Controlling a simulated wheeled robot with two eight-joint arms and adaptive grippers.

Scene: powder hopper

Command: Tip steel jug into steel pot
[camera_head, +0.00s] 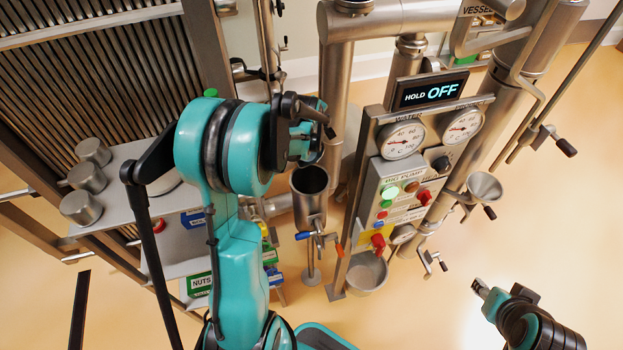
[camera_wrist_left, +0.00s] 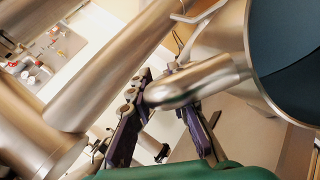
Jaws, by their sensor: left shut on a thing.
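My left gripper (camera_head: 308,135) is up in the middle of the head view. In the left wrist view its two dark fingers (camera_wrist_left: 168,125) are shut on a rounded steel bar, which looks like the handle (camera_wrist_left: 190,85) of the steel jug (camera_wrist_left: 248,45). The jug's dark open mouth faces the right edge there. In the head view an open steel cup (camera_head: 310,205) shows just below the gripper; I cannot tell whether it is the jug or the pot. My right gripper (camera_head: 480,288) is at the lower right, away from everything; its finger opening is unclear.
Steel pipes (camera_head: 335,100) crowd the back.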

